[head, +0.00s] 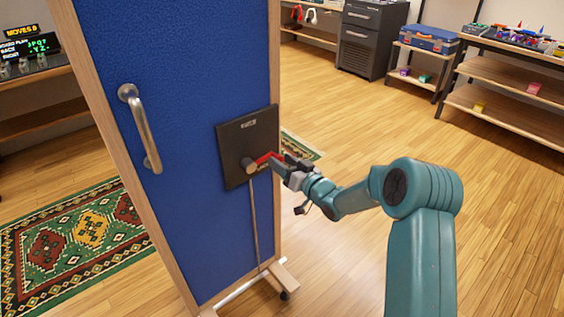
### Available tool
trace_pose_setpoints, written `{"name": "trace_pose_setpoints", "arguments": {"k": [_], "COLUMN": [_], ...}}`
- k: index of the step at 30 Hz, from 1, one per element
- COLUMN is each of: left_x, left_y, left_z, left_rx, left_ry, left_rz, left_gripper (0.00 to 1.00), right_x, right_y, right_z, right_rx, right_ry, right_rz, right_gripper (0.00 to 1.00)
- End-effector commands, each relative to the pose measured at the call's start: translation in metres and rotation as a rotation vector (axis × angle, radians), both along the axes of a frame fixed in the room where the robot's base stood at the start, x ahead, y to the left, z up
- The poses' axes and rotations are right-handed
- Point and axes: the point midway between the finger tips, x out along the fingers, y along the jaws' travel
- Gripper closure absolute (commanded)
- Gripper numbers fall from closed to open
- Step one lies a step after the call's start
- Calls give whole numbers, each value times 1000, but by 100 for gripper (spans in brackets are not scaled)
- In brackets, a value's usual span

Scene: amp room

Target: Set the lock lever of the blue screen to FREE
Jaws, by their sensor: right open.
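The blue screen (185,217) stands upright in a wooden frame at the left middle. A black lock plate (233,134) is fixed on its right side. The lock lever (262,158) shows a round grey hub and a red part that points right and slightly up. My right gripper (281,165) is at the right end of the lever, by the plate's edge. It is open; whether its fingers touch the lever is too small to tell. The label on the plate is not readable. My left gripper is not in view.
A metal handle (141,130) sticks out of the screen's left side. The screen has a foot with a castor (283,295). A patterned rug (70,245) lies behind it. Shelves (510,78) and a dark cabinet (368,40) stand at the back; the floor between is clear.

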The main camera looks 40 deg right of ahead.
Motion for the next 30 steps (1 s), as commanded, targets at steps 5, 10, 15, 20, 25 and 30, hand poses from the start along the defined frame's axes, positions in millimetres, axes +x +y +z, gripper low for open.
{"name": "trace_pose_setpoints", "arguments": {"k": [5,10,15,20,25,30], "left_x": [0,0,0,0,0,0], "left_y": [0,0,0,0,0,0], "left_z": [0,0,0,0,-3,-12], "left_rx": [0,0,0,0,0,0], "left_ry": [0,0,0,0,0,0], "left_rz": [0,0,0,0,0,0], "left_gripper": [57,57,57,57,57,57], "right_x": [9,9,9,8,8,9], "right_y": [1,1,1,1,1,2], "right_z": [0,0,0,0,0,4], "right_rx": [0,1,1,0,-13,-73], "right_ry": [1,1,1,1,-1,-7], "right_rz": [-1,-1,-1,-1,0,1], "right_gripper": [46,46,85,100,100,100]}}
